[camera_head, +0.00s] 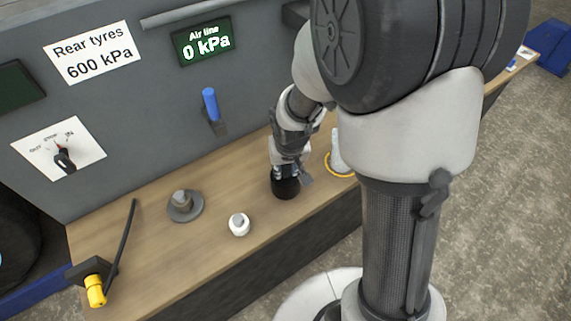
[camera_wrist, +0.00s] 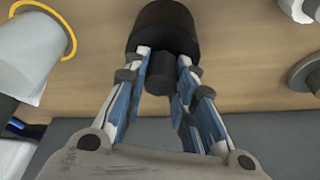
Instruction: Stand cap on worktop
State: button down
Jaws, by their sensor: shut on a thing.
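The cap is a black round piece with a narrower stem; it shows in the wrist view (camera_wrist: 165,27) between my fingers and in the head view (camera_head: 285,188) below my gripper. My gripper (camera_wrist: 160,70) is shut on the cap's narrower stem. In the head view my gripper (camera_head: 287,172) is low over the wooden worktop (camera_head: 160,240), near its middle. The cap is at or just above the wood; I cannot tell whether it touches.
A white nut-like piece (camera_head: 239,224) and a grey flanged piece (camera_head: 184,205) stand left of the cap. A white container in a yellow ring (camera_head: 338,155) is close on the right. A yellow-ended tool (camera_head: 96,290) lies far left. A grey panel with a blue handle (camera_head: 210,105) rises behind.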

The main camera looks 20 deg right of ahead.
jog(key=c, duration=1.2)
grip_release()
jog(key=shift+c, duration=0.2)
jog(key=shift+r, duration=0.15)
jog(key=shift+r+p, duration=2.35)
jog(key=shift+r, duration=0.55)
